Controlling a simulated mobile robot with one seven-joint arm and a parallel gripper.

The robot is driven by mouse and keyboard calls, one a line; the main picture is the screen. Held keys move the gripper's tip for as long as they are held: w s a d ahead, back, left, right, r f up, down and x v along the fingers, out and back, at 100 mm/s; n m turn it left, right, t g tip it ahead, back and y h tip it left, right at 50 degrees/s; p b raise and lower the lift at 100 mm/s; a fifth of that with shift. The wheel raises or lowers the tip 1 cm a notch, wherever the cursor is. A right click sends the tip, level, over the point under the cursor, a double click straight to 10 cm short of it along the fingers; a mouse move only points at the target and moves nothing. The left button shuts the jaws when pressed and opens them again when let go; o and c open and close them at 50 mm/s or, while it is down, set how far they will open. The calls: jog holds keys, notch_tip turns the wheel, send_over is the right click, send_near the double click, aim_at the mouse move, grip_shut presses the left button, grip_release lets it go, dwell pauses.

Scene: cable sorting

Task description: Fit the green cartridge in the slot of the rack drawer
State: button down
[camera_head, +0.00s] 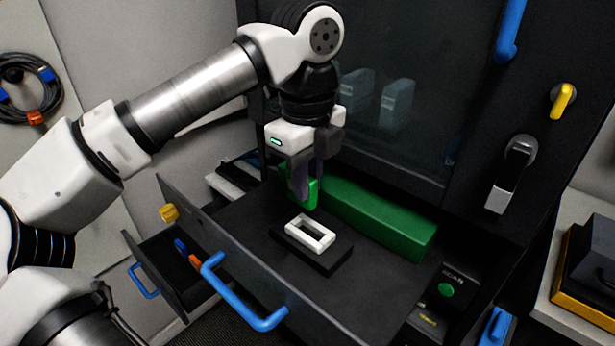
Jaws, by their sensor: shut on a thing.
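My gripper (307,182) points down over the open rack drawer (240,250). It is shut on the green cartridge (312,197), which hangs roughly upright between the fingers, partly hidden by them. The slot (310,235) is a white rectangular frame on a dark block (335,258) on the drawer floor, and its opening looks empty. The cartridge is behind the slot in the picture, apart from it. I cannot tell the exact height of the cartridge above the drawer.
A long green block (385,222) lies behind the slot, close to the cartridge. The drawer front has a blue handle (245,300). A smaller open drawer (165,270) holds blue and orange items at left. A panel with a green button (446,290) is at right.

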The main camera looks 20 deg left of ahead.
aim_at(315, 206)
jog(key=shift+w+d+f, duration=0.15)
jog(key=shift+w+d, duration=0.05)
jog(key=shift+d, duration=0.55)
jog(key=shift+a+f+b, duration=0.2)
jog(key=shift+f+b, duration=0.1)
jog(key=shift+f, duration=0.05)
jog(key=shift+f+b, duration=0.85)
jog(key=shift+f, duration=0.85)
jog(key=shift+f+b, duration=0.1)
jog(key=shift+b, duration=0.65)
jog(key=shift+f+b, duration=1.45)
jog(key=shift+b, duration=0.2)
dwell(1.5)
dwell(0.4)
jog(key=c, duration=1.3)
grip_release()
jog(key=shift+o, duration=0.3)
